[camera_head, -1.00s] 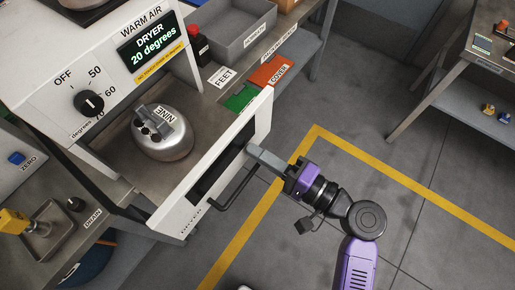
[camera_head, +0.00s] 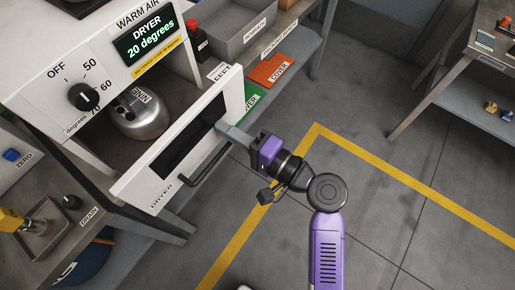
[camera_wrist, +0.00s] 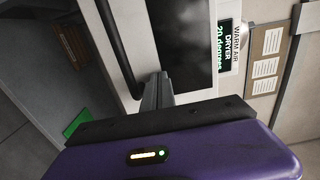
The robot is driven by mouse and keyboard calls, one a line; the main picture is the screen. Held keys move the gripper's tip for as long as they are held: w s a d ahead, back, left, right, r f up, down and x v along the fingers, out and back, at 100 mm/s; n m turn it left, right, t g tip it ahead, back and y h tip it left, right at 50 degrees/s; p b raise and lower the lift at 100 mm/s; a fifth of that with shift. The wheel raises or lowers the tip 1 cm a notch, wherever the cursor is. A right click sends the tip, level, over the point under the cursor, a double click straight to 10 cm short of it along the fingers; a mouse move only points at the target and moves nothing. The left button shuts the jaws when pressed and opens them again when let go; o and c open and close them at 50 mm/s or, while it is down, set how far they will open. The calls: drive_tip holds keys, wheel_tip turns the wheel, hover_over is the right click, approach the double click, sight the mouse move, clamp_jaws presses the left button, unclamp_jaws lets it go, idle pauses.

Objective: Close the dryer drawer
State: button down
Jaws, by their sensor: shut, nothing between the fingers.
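The dryer drawer (camera_head: 138,192) is a white front panel with a dark window and a black bar handle (camera_head: 205,168). It stands partly out of the white dryer housing (camera_head: 50,62), whose display reads 20 degrees. A silver compressor marked NINE (camera_head: 143,120) sits inside the drawer, partly hidden by the housing and the front. My gripper (camera_head: 222,128) is shut and empty, with its fingertips at the drawer front near the right end of the handle. In the wrist view the shut fingers (camera_wrist: 157,92) meet the panel beside the handle; exact contact is hard to tell.
A drain basin (camera_head: 45,232) is at lower left. A yellow line crosses the clear floor. Another table (camera_head: 480,65) stands at far right.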

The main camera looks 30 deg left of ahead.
drive_tip(key=b, duration=0.4)
hover_over(184, 104)
drive_tip(key=s+d, duration=0.2)
drive_tip(key=d, duration=0.2)
drive_tip(key=shift+s+a+f, duration=0.1)
drive_tip(key=shift+s+a, duration=0.05)
drive_tip(key=shift+a, duration=0.05)
drive_tip(key=shift+a+r, duration=0.2)
drive_tip(key=shift+a, duration=0.25)
